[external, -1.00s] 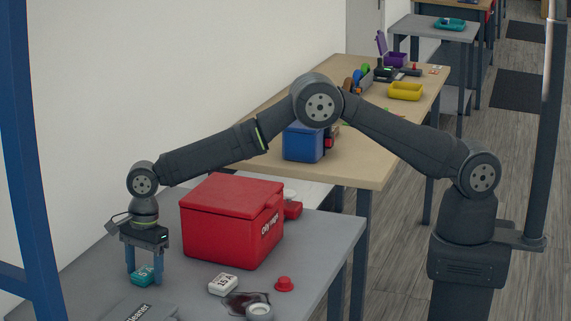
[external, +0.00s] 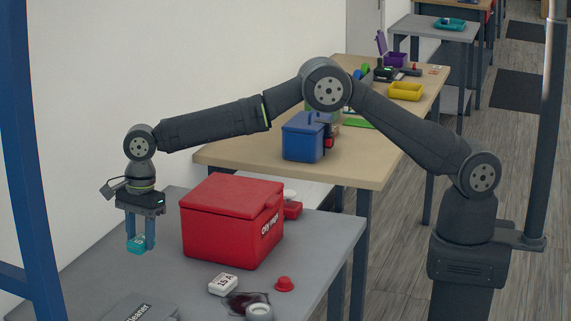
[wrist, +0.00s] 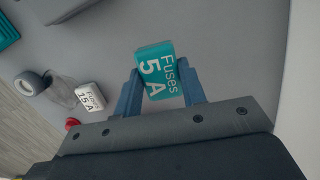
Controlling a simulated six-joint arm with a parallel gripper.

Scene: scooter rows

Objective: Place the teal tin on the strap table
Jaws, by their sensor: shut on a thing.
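The teal tin (external: 138,243) is held between the two blue fingers of my gripper (external: 141,238) in the external view, above the grey table (external: 325,240) and left of the red box. In the wrist view the tin (wrist: 158,72) shows its label, "Fuses 5 A", and my gripper (wrist: 160,88) has a finger on each side of it. I cannot tell which table is the strap table.
A red lidded box (external: 232,220) stands close to the right of my gripper. A white fuse tin (external: 223,285), a red knob (external: 284,284) and a dark spill (external: 245,301) lie in front. A tan table (external: 365,170) behind holds a blue box (external: 304,137).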

